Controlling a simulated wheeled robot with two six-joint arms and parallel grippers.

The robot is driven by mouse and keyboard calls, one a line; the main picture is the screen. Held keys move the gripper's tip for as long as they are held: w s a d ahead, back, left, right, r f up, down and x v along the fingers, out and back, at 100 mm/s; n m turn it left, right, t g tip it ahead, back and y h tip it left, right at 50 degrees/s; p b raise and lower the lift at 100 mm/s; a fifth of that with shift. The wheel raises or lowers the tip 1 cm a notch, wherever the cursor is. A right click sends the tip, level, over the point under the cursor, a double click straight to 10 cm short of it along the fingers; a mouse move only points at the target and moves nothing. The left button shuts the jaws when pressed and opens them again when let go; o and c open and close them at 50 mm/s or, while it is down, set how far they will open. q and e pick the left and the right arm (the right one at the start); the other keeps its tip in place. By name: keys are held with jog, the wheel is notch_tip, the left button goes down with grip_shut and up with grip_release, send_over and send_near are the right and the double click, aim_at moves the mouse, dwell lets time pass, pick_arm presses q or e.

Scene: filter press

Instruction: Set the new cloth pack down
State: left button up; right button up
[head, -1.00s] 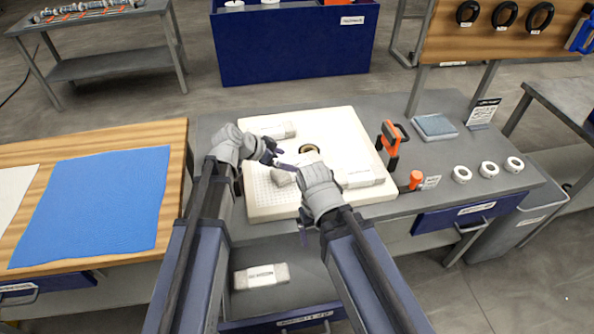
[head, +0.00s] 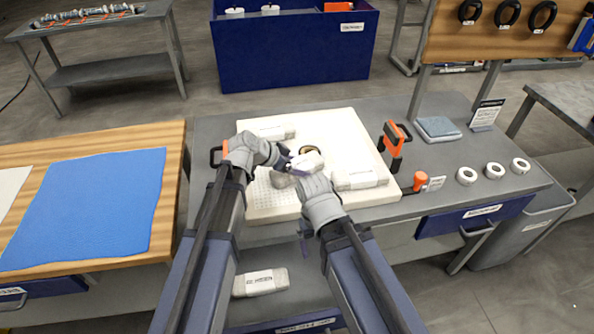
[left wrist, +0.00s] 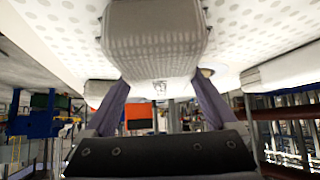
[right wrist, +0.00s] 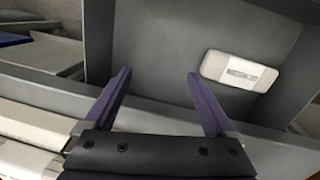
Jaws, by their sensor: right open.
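My left gripper (head: 288,158) is over the middle of the white perforated plate (head: 248,205). In the left wrist view its purple fingers (left wrist: 158,88) stand on both sides of a pale woven cloth pack (left wrist: 155,40) and appear to grip it. The pack's pale end shows beside the gripper in the head view (head: 308,162); whether it touches the plate is unclear. My right gripper is close beside it, its fingers mostly hidden in the head view. In the right wrist view its fingers (right wrist: 160,88) are apart and empty.
Other pale packs lie at the plate's back (head: 275,133) and right (head: 360,179), and one on the lower shelf (head: 260,283). An orange-handled tool (head: 395,140), an orange knob (head: 420,181) and white rings (head: 467,175) stand right of the plate. A blue cloth (head: 85,208) covers the left table.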

aim_at(297, 165)
pick_arm(q)
jog(key=c, duration=1.3)
notch_tip(297, 165, up, 10)
jog(key=p, duration=1)
